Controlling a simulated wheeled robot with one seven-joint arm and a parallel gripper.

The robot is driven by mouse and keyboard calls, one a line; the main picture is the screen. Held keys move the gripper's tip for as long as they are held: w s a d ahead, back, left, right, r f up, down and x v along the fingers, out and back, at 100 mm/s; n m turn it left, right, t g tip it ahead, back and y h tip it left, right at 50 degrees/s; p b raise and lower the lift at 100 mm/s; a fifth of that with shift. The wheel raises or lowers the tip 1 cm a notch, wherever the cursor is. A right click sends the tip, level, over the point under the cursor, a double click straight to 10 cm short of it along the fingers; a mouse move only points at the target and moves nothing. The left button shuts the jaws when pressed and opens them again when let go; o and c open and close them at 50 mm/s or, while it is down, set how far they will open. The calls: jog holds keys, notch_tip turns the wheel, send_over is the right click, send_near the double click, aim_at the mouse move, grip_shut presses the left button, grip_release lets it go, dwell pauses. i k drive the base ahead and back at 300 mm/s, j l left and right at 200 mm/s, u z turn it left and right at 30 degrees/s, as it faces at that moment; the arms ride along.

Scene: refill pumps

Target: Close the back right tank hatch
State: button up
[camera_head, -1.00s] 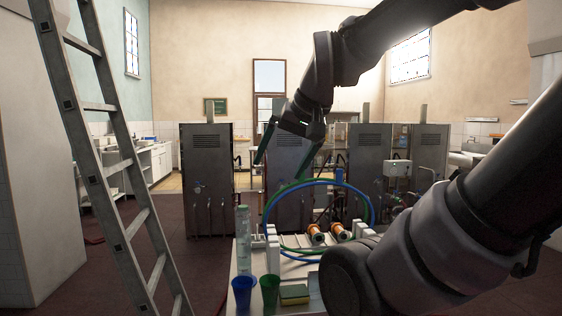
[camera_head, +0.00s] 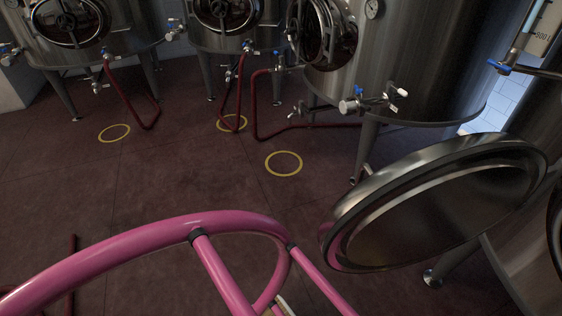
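My gripper does not show in the head view now. A large round metal hatch lid (camera_head: 440,200) stands open at the right, swung out from a steel tank (camera_head: 525,250) cut by the right edge. That tank's dark round opening shows only partly. Behind it stands another steel tank (camera_head: 425,75) with a round hatch (camera_head: 328,32) on its left side, seen at a steep angle; I cannot tell if it is fully shut. I cannot tell for sure which of these two is the back right tank.
Two more steel tanks with round hatches (camera_head: 70,20) (camera_head: 226,8) stand at the back left. Red hoses (camera_head: 142,122) run down to the floor. A pink tubular rail (camera_head: 130,255) crosses the lower foreground. The dark red floor (camera_head: 190,185) between has yellow rings (camera_head: 284,163) and is mostly clear.

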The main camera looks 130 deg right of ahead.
aim_at(434, 199)
jog(key=l+u, duration=0.2)
jog(key=l, duration=0.25)
jog(key=k+l+u, duration=0.15)
jog(key=l, duration=0.3)
jog(key=k+l+u, duration=0.2)
jog(key=l, duration=0.2)
jog(key=i+u, duration=0.1)
jog(key=u, duration=4.15)
jog(key=k+j+u, duration=0.15)
jog(key=k+j+z, duration=0.1)
jog(key=k+j, duration=0.25)
jog(key=j, duration=0.15)
jog(key=k+j, duration=0.4)
jog(key=j+z, duration=0.05)
jog(key=j, duration=0.05)
